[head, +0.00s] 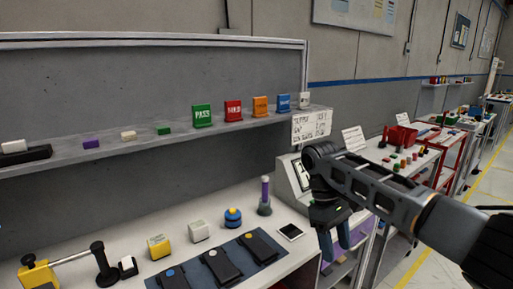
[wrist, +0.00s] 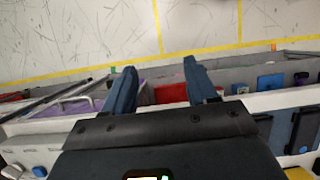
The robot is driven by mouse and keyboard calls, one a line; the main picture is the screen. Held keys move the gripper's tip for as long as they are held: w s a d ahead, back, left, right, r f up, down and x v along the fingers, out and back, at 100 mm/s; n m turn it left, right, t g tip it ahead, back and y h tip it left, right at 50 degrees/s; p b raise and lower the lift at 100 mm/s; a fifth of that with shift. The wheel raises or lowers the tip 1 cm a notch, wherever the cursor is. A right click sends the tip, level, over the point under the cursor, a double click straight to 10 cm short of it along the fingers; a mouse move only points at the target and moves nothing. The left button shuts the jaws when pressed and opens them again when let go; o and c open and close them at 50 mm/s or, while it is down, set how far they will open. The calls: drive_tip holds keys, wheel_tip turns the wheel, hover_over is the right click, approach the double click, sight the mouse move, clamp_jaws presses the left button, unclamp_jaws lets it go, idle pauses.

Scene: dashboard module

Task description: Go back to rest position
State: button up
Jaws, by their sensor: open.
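My gripper (head: 341,243) hangs at the right of the workbench in the head view, fingers pointing down, beside the bench's right end. In the wrist view my gripper (wrist: 158,88) has its two dark blue fingers apart with nothing between them. The arm reaches in from the right edge of the head view. It cannot be told whether the fingers touch the bench edge.
The workbench (head: 195,258) holds a blue mat with black devices (head: 222,266), a blue knob (head: 233,217), a purple-topped cylinder (head: 265,196) and a grey console (head: 293,180). A shelf above carries coloured signs (head: 233,110). Open floor (wrist: 190,25) lies beyond the fingers.

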drive_tip(key=s+a+f+n+t+y, duration=0.1)
drive_tip(key=s+a+f+y, duration=0.3)
drive_tip(key=a+f, duration=0.45)
drive_tip(key=s+a+f+t+y, duration=0.1)
drive_tip(key=s+a+f, duration=0.5)
drive_tip(key=a, duration=0.4)
drive_tip(key=s+a+f+m+t+y, duration=0.4)
drive_tip(key=s+a+f+t+y, duration=0.2)
drive_tip(key=s+a, duration=0.5)
drive_tip(key=s+d+r+m+t+h+b, duration=0.1)
drive_tip(key=s+d+r+m+t+h, duration=0.25)
drive_tip(key=s+d, duration=0.65)
drive_tip(key=s+d+r+m+t+h, duration=0.2)
drive_tip(key=s+d+m+t, duration=0.15)
drive_tip(key=s+d, duration=0.65)
drive_tip(key=s+d+r+n+t+h, duration=0.2)
drive_tip(key=s+d+r, duration=0.8)
drive_tip(key=r, duration=0.5)
drive_tip(key=shift+s+d+n+t+h, duration=0.3)
drive_tip(key=shift+d+t+h, duration=0.35)
drive_tip(key=shift+d, duration=0.6)
